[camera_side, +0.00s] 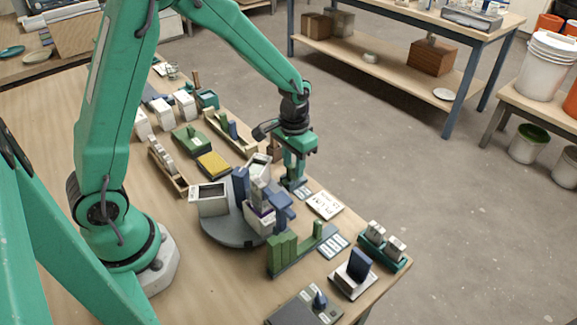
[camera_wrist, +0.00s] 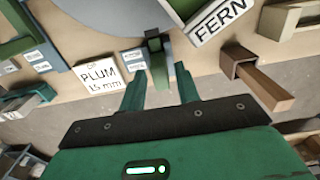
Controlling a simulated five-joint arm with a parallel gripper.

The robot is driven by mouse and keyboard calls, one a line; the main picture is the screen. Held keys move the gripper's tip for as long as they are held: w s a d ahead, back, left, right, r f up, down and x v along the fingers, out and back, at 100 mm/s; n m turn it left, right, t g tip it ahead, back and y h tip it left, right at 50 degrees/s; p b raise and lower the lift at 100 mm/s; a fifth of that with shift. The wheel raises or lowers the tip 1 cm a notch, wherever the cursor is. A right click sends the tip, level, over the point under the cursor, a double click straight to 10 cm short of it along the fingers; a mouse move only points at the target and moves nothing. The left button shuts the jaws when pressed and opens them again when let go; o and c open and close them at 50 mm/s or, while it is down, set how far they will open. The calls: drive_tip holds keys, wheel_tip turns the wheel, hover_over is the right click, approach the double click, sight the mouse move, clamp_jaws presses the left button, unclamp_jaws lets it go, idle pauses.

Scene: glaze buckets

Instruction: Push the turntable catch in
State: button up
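The turntable is a grey disc (camera_side: 222,232) on the bench in the side view, with several bins on it. Its edge shows at the top of the wrist view (camera_wrist: 110,18). A small dark bracket with a green sliding piece, apparently the catch (camera_wrist: 158,65), sits by the disc's edge in the wrist view. My gripper (camera_side: 293,184) points down beside the turntable's far right side. In the wrist view its two green fingers (camera_wrist: 159,82) are apart, with the green piece appearing between them. I cannot tell whether they touch it. The catch is not clear in the side view.
A PLUM 1.5 mm card (camera_wrist: 100,78) lies left of the fingers. A bin labelled FERN (camera_wrist: 220,20) is on the turntable. A brown bracket with a wooden bar (camera_wrist: 262,82) is to the right. A green rack (camera_side: 290,252) stands in front of the turntable.

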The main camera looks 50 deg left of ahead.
sight(288, 180)
clamp_jaws()
drive_tip(key=shift+s, duration=0.9)
idle(0.4)
drive_tip(key=shift+o, duration=0.5)
unclamp_jaws()
drive_tip(key=shift+r, duration=0.15)
wheel_tip(288, 180, up, 7)
idle(0.3)
